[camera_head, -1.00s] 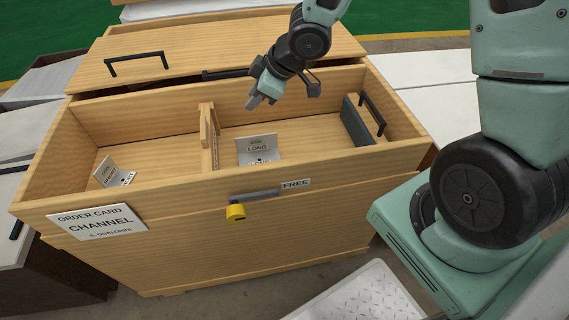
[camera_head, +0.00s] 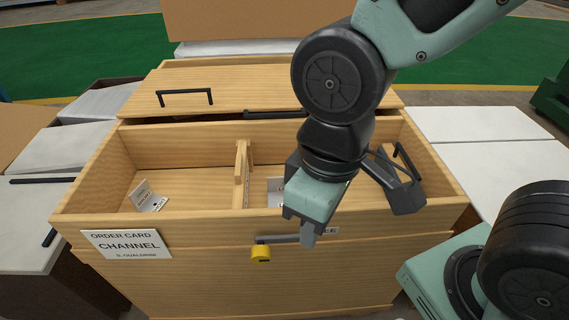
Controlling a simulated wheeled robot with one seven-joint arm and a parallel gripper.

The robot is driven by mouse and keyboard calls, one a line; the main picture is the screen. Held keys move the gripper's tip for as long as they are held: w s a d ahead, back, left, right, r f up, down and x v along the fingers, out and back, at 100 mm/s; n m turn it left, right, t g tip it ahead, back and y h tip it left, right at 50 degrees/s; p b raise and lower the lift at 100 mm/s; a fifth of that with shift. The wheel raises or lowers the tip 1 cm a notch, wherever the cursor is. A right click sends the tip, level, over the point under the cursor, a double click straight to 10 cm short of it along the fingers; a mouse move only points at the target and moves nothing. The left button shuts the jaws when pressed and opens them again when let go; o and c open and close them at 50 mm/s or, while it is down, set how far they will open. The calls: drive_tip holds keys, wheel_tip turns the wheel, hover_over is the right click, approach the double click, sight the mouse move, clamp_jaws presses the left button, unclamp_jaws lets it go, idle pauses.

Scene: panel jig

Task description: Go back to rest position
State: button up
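My gripper (camera_head: 308,236) hangs in front of the right half of the open wooden box (camera_head: 95,195), near its front wall. It points down towards the camera. Only one grey fingertip shows clearly, so I cannot tell whether the fingers are open or shut. I see no object held at the fingertip. My gripper hides much of the right compartment, part of the white card stand (camera_head: 275,190) in it and most of the FREE label.
A wooden divider (camera_head: 241,175) splits the box, with another small card stand (camera_head: 149,197) at left. A yellow padlock (camera_head: 261,253) hangs on the front latch. A lid (camera_head: 225,92) with a black handle lies behind. White-topped units (camera_head: 500,130) flank the box.

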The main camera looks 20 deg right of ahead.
wheel_tip(320, 180, up, 22)
drive_tip(key=p, duration=2.1)
drive_tip(key=shift+p, duration=0.3)
